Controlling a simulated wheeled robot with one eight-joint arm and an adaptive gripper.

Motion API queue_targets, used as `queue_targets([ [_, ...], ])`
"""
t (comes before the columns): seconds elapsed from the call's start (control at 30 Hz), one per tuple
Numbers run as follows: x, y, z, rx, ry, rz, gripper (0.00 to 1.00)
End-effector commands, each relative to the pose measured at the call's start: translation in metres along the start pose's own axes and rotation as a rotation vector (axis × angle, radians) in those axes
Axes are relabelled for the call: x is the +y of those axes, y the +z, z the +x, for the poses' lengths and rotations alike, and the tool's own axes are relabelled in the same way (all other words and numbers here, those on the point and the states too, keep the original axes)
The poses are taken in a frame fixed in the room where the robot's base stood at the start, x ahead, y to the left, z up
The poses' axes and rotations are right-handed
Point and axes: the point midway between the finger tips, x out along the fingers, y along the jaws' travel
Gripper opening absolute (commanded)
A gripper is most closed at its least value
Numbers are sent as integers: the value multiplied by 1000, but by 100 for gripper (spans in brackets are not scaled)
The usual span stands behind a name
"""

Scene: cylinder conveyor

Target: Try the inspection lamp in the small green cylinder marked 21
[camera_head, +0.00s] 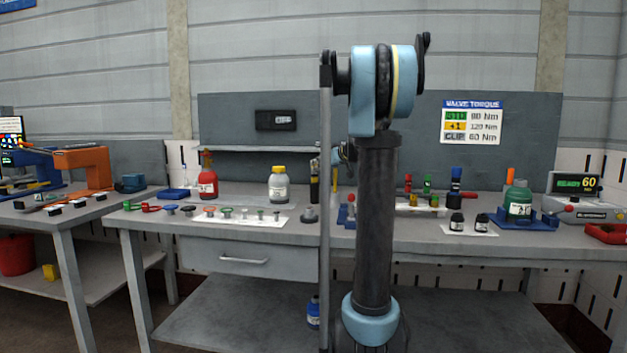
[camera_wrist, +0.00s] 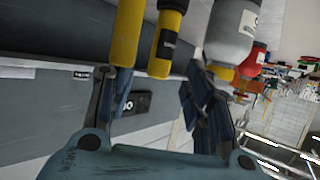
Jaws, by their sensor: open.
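A green cylinder (camera_head: 518,205) with a white label sits in a blue cradle (camera_head: 540,221) at the right of the bench; its number is too small to read surely. A slim black-and-yellow tool (camera_head: 314,188), possibly the lamp, stands left of my arm. It also shows in the wrist view (camera_wrist: 168,38), beside a thicker yellow shaft (camera_wrist: 127,35). My gripper (camera_wrist: 158,85) is open, and its fingers are apart near these two. I see nothing held. In the head view my gripper is mostly hidden behind my arm.
A white bottle with a yellow cap (camera_head: 279,186) and a red bottle (camera_head: 208,182) stand to the left. A rack (camera_head: 420,208) holds coloured items right of my arm. A display unit (camera_head: 577,200) reads READY 60.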

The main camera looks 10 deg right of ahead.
Motion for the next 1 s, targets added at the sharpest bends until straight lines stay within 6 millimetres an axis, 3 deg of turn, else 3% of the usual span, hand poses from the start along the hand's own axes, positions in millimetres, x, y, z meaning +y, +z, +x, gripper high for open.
queue_targets([
  [0.17, 0, 0, 8, 0, -1, -1, 47],
  [0.53, 0, 0, 54, 0, -1, 0, 47],
  [0.83, 0, 0, 59, 0, 0, 0, 47],
  [1.0, -1, 0, 59, 0, -1, 0, 8],
])
